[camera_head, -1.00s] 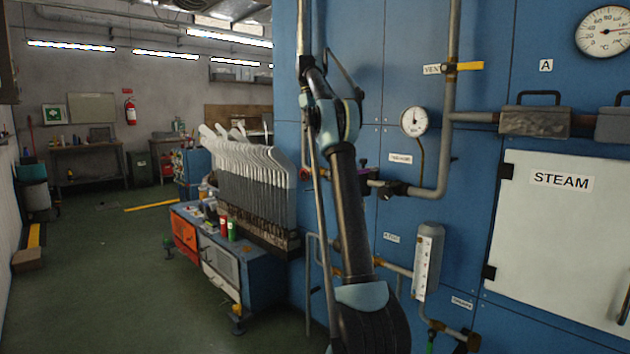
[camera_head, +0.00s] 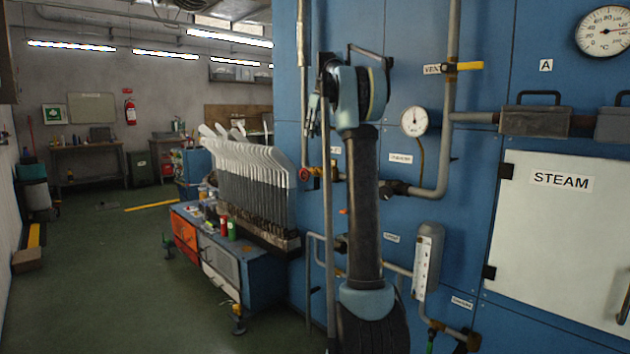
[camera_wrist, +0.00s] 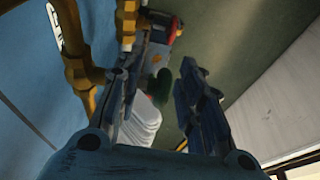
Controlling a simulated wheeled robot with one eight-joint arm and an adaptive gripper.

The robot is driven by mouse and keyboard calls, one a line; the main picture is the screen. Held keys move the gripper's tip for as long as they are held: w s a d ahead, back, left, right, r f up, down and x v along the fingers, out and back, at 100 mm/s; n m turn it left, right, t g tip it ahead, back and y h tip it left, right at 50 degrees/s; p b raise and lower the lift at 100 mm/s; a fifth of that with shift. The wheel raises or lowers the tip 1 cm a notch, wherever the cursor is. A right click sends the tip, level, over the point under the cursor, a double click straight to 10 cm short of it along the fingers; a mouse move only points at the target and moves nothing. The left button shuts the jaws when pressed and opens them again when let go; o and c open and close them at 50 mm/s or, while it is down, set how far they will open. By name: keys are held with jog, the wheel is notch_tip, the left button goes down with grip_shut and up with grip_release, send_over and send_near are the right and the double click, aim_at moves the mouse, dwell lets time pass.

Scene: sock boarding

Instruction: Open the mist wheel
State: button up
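I cannot make out for certain which fitting is the mist wheel. A small red round fitting (camera_head: 304,174) sits on the vertical pipe at the left of the blue panel, but its label is not readable. My gripper (camera_head: 314,112) shows small beside the upper arm joint in the head view, left of it and higher than the red fitting. In the wrist view my gripper (camera_wrist: 158,82) has its two dark fingers well apart, with nothing between them. Part of the panel's piping is hidden behind my arm.
Brass-coloured pipes (camera_wrist: 78,70) run close to the left finger in the wrist view. The panel carries a yellow vent lever (camera_head: 468,66), a gauge (camera_head: 414,121) and a white steam door (camera_head: 560,235). A cart (camera_head: 258,272) with several sock boards stands left. The floor beyond is open.

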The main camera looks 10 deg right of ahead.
jog(key=t+y, duration=0.2)
jog(key=t, duration=0.1)
jog(key=shift+f+y, duration=0.1)
jog(key=shift+y, duration=0.2)
jog(key=t+y, duration=0.2)
jog(key=t, duration=0.1)
jog(key=shift+t, duration=0.3)
jog(key=shift+w+t+y, duration=0.15)
jog(key=shift+t+y, duration=1.75)
jog(key=shift+t, duration=0.8)
jog(key=v, duration=1.7)
jog(key=s+a+f+m+g+h, duration=0.1)
jog(key=s+a+f+g, duration=0.5)
jog(key=s+a+f, duration=0.7)
jog(key=shift+s+a+f, duration=0.2)
jog(key=shift+s+f, duration=0.2)
jog(key=shift+f, duration=0.1)
